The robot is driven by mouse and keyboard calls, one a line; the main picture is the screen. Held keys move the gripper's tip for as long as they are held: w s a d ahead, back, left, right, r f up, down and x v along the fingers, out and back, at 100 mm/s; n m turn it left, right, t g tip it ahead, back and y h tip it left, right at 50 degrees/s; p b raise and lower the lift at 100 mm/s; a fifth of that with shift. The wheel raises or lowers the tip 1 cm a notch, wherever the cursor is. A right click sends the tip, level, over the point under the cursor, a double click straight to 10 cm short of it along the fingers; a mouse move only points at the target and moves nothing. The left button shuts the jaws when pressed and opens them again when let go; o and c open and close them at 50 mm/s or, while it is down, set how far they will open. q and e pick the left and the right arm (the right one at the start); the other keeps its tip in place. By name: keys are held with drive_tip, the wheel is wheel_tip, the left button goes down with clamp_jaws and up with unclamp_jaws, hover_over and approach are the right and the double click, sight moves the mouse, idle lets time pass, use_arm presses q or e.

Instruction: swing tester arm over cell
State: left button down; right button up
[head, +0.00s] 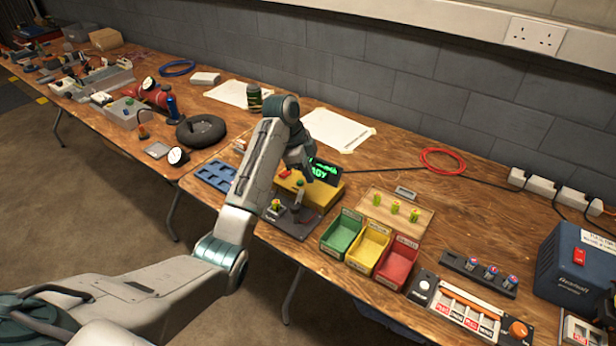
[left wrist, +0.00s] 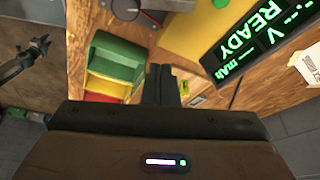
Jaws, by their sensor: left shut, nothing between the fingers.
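The tester is a yellow box (head: 325,195) with a green-lit display (head: 325,171). The display reads READY in the left wrist view (left wrist: 262,38). A dark base plate (head: 292,222) sits at its front. A yellow-green cell (head: 276,205) stands on the plate's left part. My left gripper (head: 307,172) is shut and empty, close above the tester near the knob. Its fingers (left wrist: 160,85) show no tester arm between them.
Green (head: 342,232), yellow (head: 369,247) and red (head: 398,262) bins stand right of the tester. A wooden block with several cells (head: 397,206) is behind them. A blue tray (head: 215,174) lies to the left. A dark unidentified part (left wrist: 28,58) shows in the left wrist view.

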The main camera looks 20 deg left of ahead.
sight(322, 205)
use_arm(q)
drive_tip(key=p+x, duration=0.1)
drive_tip(key=x, duration=0.8)
drive_tip(key=a, duration=0.1)
drive_tip(key=a+p, duration=0.1)
drive_tip(key=a, duration=0.1)
drive_tip(key=shift+s+r, duration=0.3)
drive_tip(key=shift+s, duration=0.05)
drive_tip(key=shift+a+f+p, duration=0.15)
drive_tip(key=shift+a+p, duration=0.2)
drive_tip(key=shift+a, duration=0.25)
use_arm(e)
drive_tip(key=shift+s+r, duration=0.15)
drive_tip(key=shift+r, duration=0.65)
drive_tip(key=shift+r, duration=0.15)
use_arm(q)
drive_tip(key=shift+p, duration=0.3)
drive_tip(key=shift+a+n, duration=0.15)
drive_tip(key=shift+n, duration=0.15)
use_arm(e)
drive_tip(key=shift+s+r, duration=0.1)
drive_tip(key=shift+r, duration=0.2)
